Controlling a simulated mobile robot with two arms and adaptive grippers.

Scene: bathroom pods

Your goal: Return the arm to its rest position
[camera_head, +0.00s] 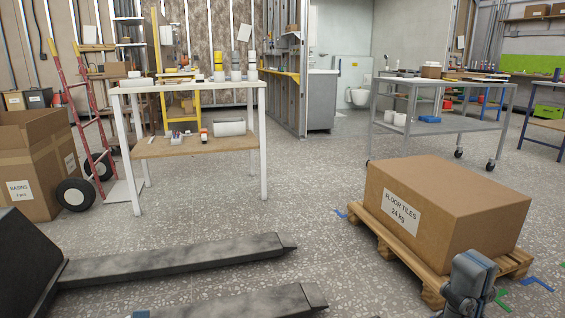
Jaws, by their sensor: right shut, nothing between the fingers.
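My right gripper (468,284) shows at the bottom right, grey and dark. It is shut with nothing held. In the picture it overlaps the near corner of a pallet carrying a large cardboard box; I cannot tell how far apart they are. The rest of the right arm is mostly below the frame. My left gripper is not in view.
A box labelled FLOOR TILES (447,205) sits on a wooden pallet (385,240). Dark forks (180,258) lie low at the left. A white-legged table (190,147), a red hand truck (84,110) and a grey cart (440,122) stand behind. Floor between is clear.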

